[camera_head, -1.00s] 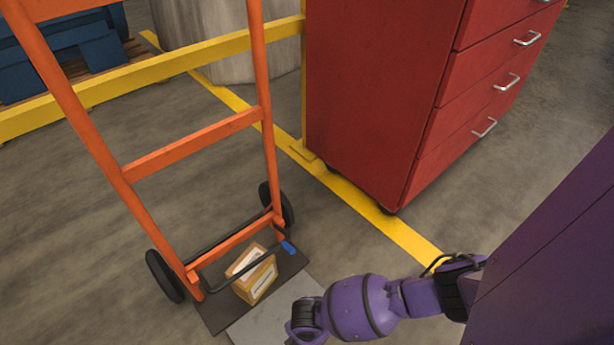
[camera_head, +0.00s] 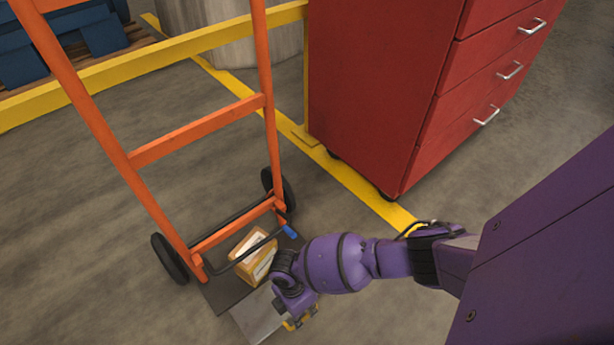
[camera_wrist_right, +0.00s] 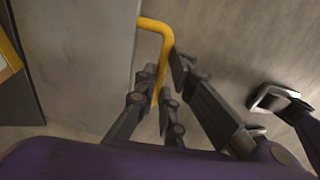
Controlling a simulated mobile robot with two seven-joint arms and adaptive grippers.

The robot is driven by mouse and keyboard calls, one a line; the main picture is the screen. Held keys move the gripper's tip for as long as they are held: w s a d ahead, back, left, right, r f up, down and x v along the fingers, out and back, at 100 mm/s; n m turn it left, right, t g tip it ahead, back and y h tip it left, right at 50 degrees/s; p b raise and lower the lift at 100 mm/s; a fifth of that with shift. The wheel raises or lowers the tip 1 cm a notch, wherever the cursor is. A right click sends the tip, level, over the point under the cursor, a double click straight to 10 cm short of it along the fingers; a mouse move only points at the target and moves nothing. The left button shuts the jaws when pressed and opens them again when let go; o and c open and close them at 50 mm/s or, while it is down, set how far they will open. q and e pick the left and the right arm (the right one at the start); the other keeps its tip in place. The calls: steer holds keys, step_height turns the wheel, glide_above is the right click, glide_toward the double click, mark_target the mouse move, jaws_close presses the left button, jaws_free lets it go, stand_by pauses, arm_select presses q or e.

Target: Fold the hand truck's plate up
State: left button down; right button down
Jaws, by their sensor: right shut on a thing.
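The orange hand truck (camera_head: 202,132) stands upright at the left. Its dark base (camera_head: 222,293) carries a small cardboard box (camera_head: 262,266). The light grey plate (camera_head: 256,317) extends forward from that base, low near the floor; I cannot tell whether it is tilted. The yellow handle at the plate's edge shows in the right wrist view (camera_wrist_right: 157,27), with the plate (camera_wrist_right: 88,55) to its left. My right gripper (camera_head: 299,320) is at the plate's front edge and shut on the handle; its fingers (camera_wrist_right: 160,103) surround the handle's lower end. My left gripper is not in the head view.
A red drawer cabinet (camera_head: 372,95) stands behind on the right. A yellow rail (camera_head: 165,62) runs behind the truck. Bare floor (camera_head: 85,250) lies to the left.

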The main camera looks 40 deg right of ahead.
steer(key=w+r+p, duration=0.2)
steer(key=w+r, duration=0.4)
steer(key=shift+w+r, duration=0.2)
steer(key=shift+r, duration=0.1)
steer(key=shift+d, duration=0.1)
steer(key=c, duration=1.9)
jaws_free()
steer(key=shift+w+f, duration=0.1)
steer(key=shift+f, duration=0.05)
steer(key=v, duration=1.2)
steer(key=shift+a, duration=0.25)
